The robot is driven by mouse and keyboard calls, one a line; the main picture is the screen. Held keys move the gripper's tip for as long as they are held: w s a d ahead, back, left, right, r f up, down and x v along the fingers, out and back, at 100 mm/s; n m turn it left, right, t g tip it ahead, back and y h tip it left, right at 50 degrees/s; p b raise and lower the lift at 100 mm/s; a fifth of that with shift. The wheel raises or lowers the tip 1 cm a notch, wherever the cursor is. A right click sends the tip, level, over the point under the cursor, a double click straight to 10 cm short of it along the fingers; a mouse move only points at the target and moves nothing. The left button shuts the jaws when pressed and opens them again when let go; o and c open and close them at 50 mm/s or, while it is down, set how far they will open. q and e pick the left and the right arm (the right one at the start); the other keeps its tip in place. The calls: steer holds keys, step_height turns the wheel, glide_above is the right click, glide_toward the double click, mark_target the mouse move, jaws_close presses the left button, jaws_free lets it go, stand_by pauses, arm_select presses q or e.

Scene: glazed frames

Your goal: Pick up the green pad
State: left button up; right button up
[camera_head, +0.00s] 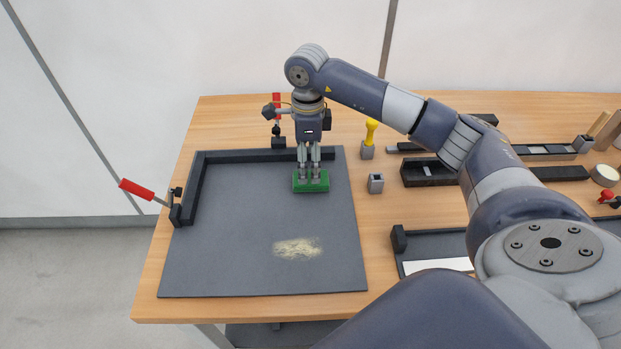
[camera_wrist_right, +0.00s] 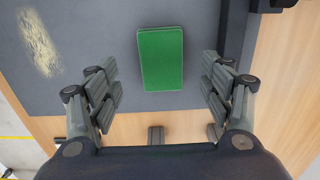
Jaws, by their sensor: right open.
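The green pad (camera_head: 311,185) lies on the dark grey mat (camera_head: 220,240), near the mat's back right corner. My right gripper (camera_head: 309,177) points down over the pad. In the right wrist view the green pad (camera_wrist_right: 161,58) shows whole, and the open fingers of my right gripper (camera_wrist_right: 160,88) stand to either side with clear gaps. In the head view I cannot tell how high the fingertips are above the pad. My left gripper is not in view.
A black L-shaped stop (camera_head: 190,178) edges the mat, with red-handled clamps (camera_head: 137,188) at the left and back. A pale dust patch (camera_head: 297,248) lies on the mat. A grey block (camera_head: 376,183), a yellow-handled tool (camera_head: 371,132) and a black tray (camera_head: 428,173) stand to the right.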

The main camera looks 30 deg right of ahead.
mark_target(323, 186)
steer(key=f+p, duration=0.1)
steer(key=f, duration=0.1)
steer(key=f+p, duration=0.1)
steer(key=f, duration=0.2)
steer(key=shift+w+a, duration=0.2)
steer(key=shift+f, duration=0.2)
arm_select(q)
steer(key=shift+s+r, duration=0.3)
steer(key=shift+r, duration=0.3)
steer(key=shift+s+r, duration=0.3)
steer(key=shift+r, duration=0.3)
arm_select(e)
steer(key=c, duration=1)
